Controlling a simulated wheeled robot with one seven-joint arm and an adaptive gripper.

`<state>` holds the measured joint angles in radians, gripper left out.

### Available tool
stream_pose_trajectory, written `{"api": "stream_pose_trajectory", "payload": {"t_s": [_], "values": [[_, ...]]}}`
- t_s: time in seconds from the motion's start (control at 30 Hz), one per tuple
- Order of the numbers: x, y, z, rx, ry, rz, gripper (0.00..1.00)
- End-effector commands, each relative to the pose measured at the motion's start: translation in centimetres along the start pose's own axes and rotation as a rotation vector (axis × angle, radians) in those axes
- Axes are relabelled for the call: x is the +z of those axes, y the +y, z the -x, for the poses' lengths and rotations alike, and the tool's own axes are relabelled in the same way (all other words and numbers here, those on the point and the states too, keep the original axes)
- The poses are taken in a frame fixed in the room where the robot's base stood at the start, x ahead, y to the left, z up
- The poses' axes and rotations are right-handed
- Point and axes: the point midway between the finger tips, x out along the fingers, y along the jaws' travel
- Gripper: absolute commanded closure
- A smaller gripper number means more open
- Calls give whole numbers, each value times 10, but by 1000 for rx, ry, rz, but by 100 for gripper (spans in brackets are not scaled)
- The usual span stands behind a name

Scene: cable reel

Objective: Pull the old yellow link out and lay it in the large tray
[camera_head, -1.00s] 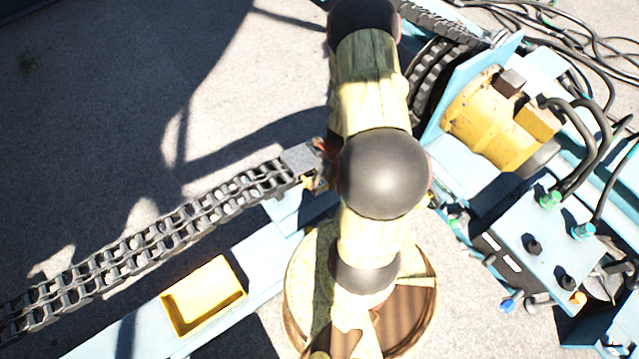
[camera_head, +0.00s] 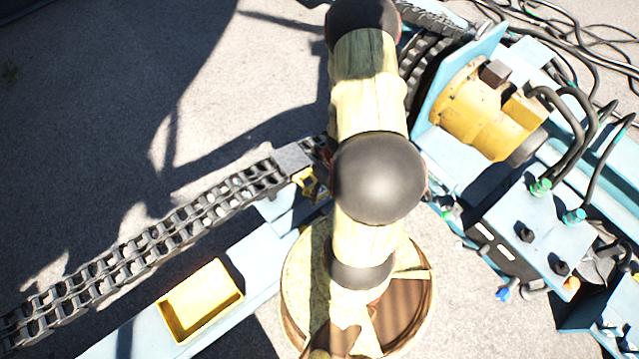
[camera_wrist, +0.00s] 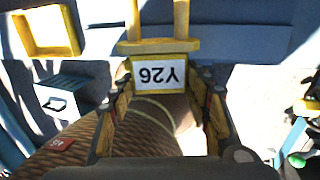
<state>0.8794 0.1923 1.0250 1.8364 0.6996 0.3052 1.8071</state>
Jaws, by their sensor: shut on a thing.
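The yellow link (camera_wrist: 160,46) has two prongs, a crossbar and a white label reading Y26, upside down in the wrist view. My gripper (camera_wrist: 168,82) is shut on its labelled end, with a finger on each side. The prongs run out of the top of the wrist view. In the head view a small yellow frame (camera_head: 308,183), seemingly this link, shows just below the chain, partly behind my arm, which hides the gripper there. A yellow tray (camera_head: 237,299) lies on the pale blue beam, left of my arm; it also shows in the wrist view (camera_wrist: 76,48).
The dark chain (camera_head: 130,255) runs from lower left to a grey plate (camera_head: 292,158) near my arm. A yellow motor (camera_head: 470,120) with black hoses stands at the right. A striped brown reel (camera_wrist: 70,150) lies close below my gripper. A small box (camera_wrist: 62,97) stands left of it.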

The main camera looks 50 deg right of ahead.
Motion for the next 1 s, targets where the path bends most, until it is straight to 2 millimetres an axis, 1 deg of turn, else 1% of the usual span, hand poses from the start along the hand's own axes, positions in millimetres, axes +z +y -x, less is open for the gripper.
{"api": "stream_pose_trajectory", "payload": {"t_s": [1.0], "values": [[-46, 0, 0, 0, -1, -1, 92]]}}
